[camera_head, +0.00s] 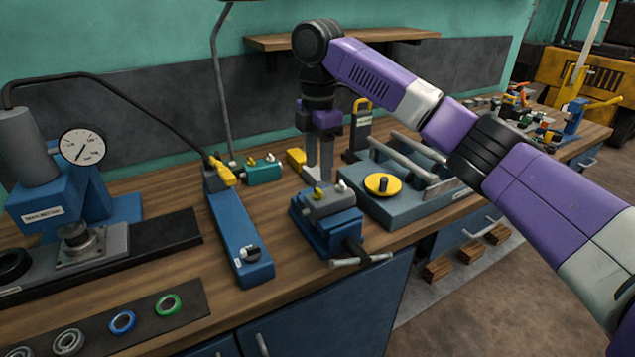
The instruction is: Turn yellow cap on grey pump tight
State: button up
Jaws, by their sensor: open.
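A grey pump block (328,203) sits in the jaws of a blue vise (326,232) near the bench's front edge. A small yellow cap (318,191) stands on its top at the left, and a small white cap (341,186) stands to the right. My gripper (319,176) points down with its two grey fingers apart. In the picture the fingertips are just above the yellow cap. I cannot tell whether they are around it or still apart from it. How tightly the cap sits cannot be seen.
Right of the vise is a blue-grey fixture (405,208) with a yellow disc (383,184) and bars. A long blue tool (238,232) lies left. A press with a gauge (82,147) stands far left. A black stand (359,135) is behind my gripper. The vise handle (361,261) juts forward.

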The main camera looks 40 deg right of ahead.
aim_at(318, 189)
jog(key=shift+f, duration=2.8)
grip_shut()
